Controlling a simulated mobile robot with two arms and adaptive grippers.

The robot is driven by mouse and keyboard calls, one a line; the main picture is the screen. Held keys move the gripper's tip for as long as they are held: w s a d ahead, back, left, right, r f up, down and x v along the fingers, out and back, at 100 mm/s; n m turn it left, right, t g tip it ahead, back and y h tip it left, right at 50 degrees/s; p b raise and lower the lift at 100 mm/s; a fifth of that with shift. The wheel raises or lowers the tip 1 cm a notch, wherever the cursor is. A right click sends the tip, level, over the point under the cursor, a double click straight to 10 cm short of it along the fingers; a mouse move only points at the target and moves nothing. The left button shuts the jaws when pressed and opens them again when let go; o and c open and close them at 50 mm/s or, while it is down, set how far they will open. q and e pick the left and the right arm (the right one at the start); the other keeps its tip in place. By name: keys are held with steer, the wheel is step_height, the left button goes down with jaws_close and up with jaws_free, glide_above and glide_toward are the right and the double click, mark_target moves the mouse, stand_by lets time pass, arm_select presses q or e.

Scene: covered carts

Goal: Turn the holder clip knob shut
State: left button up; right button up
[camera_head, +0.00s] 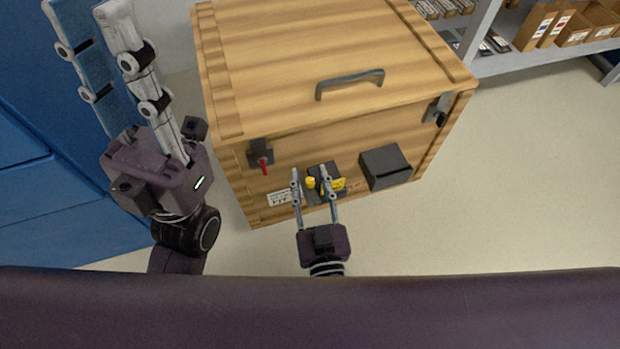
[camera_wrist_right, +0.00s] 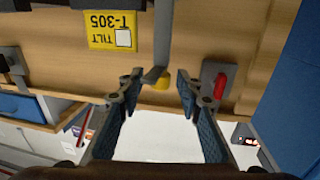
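A yellow knob (camera_head: 311,183) sits on a dark fitting (camera_head: 318,197) on the front of a wooden crate (camera_head: 300,55). My right gripper (camera_head: 310,173) is open in front of the fitting. In its wrist view the fingertips (camera_wrist_right: 160,80) stand either side of the knob, with gaps visible on both sides. I cannot tell the remaining depth. My left gripper (camera_head: 83,10) is open and empty at the upper left, beside the crate.
A red-handled latch (camera_head: 263,163) is left of the knob, and shows in the wrist view (camera_wrist_right: 220,86). A dark box (camera_head: 385,167) sits to the right. The lid has a grey handle (camera_head: 349,82). Blue cabinets (camera_head: 35,190) stand left; the floor at right is clear.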

steer(key=shift+c, duration=0.6)
jaws_close()
